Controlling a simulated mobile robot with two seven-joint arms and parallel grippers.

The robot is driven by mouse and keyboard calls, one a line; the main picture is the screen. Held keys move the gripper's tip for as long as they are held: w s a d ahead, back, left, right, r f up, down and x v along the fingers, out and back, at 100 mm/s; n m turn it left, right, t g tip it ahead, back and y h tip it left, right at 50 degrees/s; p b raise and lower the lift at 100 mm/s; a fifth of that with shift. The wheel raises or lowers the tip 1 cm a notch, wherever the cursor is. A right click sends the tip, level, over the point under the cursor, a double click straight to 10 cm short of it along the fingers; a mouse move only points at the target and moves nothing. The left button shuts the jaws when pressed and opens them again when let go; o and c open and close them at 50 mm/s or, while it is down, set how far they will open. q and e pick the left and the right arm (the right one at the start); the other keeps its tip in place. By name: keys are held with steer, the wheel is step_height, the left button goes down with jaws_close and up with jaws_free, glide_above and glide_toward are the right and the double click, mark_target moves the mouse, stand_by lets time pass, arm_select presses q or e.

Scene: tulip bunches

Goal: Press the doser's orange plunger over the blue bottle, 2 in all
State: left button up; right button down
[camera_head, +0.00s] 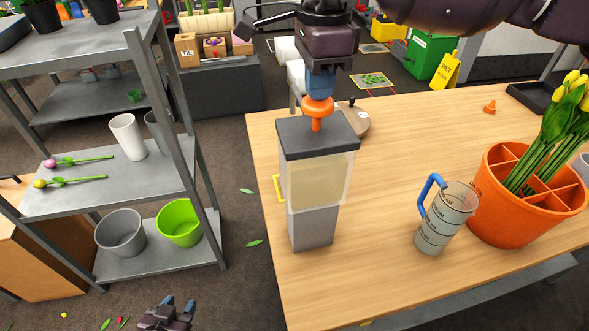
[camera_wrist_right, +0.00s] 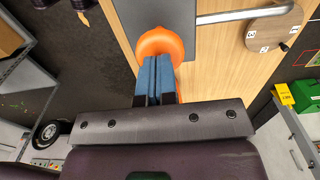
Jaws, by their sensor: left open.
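The doser (camera_head: 318,180) stands upright on the table, a clear box with pale contents, a dark lid and a grey lower part. Its orange plunger (camera_head: 318,106) rises from the lid, and its round knob (camera_wrist_right: 160,42) shows in the right wrist view. My right gripper (camera_head: 319,94) points down with its blue fingers together, right at the knob's top; I cannot tell whether they touch. The fingers (camera_wrist_right: 159,62) hold nothing between them. My left gripper (camera_head: 178,304) is open and empty, low at the bottom edge, left of the table. I see no blue bottle.
A measuring jug (camera_head: 446,222) with a blue handle and an orange divided pot (camera_head: 516,218) with yellow tulips stand on the right. A round wooden piece (camera_head: 354,120) lies behind the doser. A grey shelf (camera_head: 110,180) stands left. The table's front middle is clear.

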mark_target(318, 105)
steer(key=shift+f+b, duration=0.6)
steer(key=shift+f, duration=1.25)
steer(key=shift+r, duration=0.7)
step_height(318, 105, up, 7)
steer(key=p, duration=0.3)
arm_select(q)
step_height(318, 105, up, 2)
steer(key=shift+r, duration=0.15)
steer(key=shift+w, duration=0.2)
